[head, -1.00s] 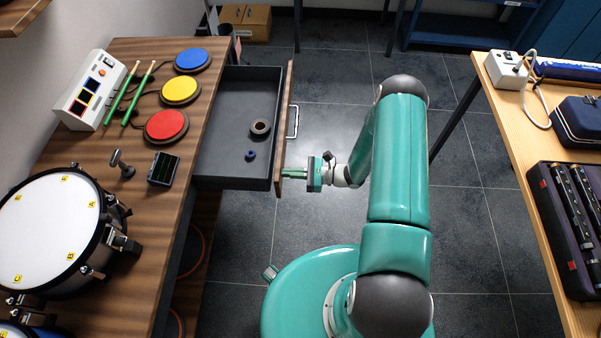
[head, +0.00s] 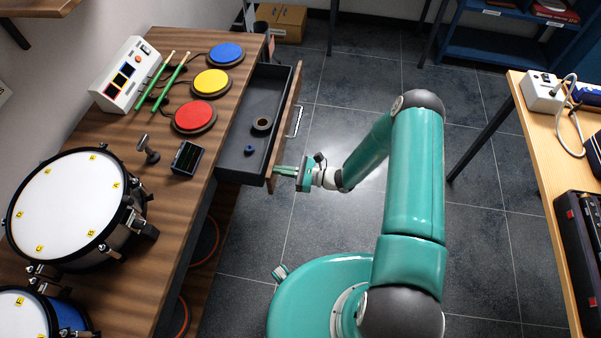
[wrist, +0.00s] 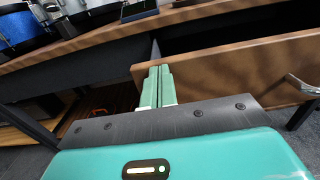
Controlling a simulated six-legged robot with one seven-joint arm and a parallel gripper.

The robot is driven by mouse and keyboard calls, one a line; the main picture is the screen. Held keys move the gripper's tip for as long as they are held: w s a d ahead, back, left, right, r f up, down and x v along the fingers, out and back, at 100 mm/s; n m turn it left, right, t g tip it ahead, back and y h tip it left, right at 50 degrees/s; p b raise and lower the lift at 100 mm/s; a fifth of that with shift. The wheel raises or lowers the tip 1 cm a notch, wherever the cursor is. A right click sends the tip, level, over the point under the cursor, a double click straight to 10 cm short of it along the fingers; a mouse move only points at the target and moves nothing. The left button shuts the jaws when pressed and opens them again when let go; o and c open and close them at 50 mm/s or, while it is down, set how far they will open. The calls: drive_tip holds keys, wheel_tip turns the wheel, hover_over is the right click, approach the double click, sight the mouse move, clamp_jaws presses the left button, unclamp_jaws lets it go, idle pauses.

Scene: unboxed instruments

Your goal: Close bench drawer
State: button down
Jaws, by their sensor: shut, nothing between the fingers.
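The bench drawer (head: 234,160) is partly pulled out from the right side of the wooden bench (head: 150,210) in the head view. A brown ring (head: 262,124) and a small blue ring (head: 249,150) lie inside it. Its wooden front has a metal handle (head: 298,121), also at the right edge in the wrist view (wrist: 303,86). My gripper (head: 278,171) is shut and empty, with its fingertips at the near end of the drawer front. In the wrist view the fingers (wrist: 157,86) overlap the left end of the wooden front (wrist: 225,70); exact contact cannot be told.
Drums (head: 75,208), colored pads (head: 193,116), a control box (head: 124,74) and a small dark device (head: 187,157) stand on the bench. A second table (head: 545,130) with cases is at the right. Tiled floor lies between them.

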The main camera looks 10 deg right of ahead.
drive_tip(key=x, duration=1.8)
drive_tip(key=shift+f, duration=0.1)
drive_tip(key=shift+x, duration=0.8)
drive_tip(key=shift+a, duration=0.15)
drive_tip(key=shift+d, duration=0.3)
drive_tip(key=v, duration=1.4)
drive_tip(key=shift+d, duration=0.15)
drive_tip(key=shift+s, duration=0.1)
